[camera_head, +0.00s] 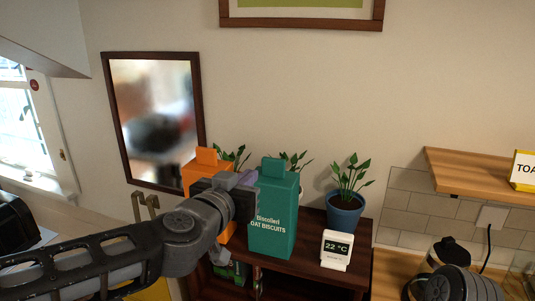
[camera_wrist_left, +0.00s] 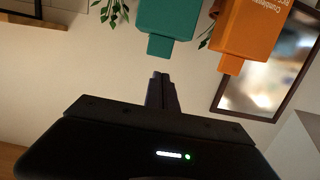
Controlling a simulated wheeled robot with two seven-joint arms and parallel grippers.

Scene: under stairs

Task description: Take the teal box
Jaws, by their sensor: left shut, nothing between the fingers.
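The teal box (camera_head: 273,217), labelled oat biscuits, stands upright on a dark wooden shelf unit (camera_head: 312,262). My left gripper (camera_head: 248,184) is shut and empty, at the upper left of the teal box in the head view. Whether it touches the box I cannot tell. In the left wrist view, which looks upside down, the teal box (camera_wrist_left: 169,22) is at the top, beyond the closed fingers (camera_wrist_left: 161,76). An orange box (camera_head: 206,168) stands left of the teal one, partly hidden by my left gripper; it also shows in the left wrist view (camera_wrist_left: 250,32). My right gripper is not clearly visible.
A plant in a blue pot (camera_head: 345,212) and a white temperature display (camera_head: 336,250) stand right of the teal box. Other plants are behind the boxes. A framed mirror (camera_head: 150,120) hangs at left. A wooden wall shelf (camera_head: 470,172) juts out at right.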

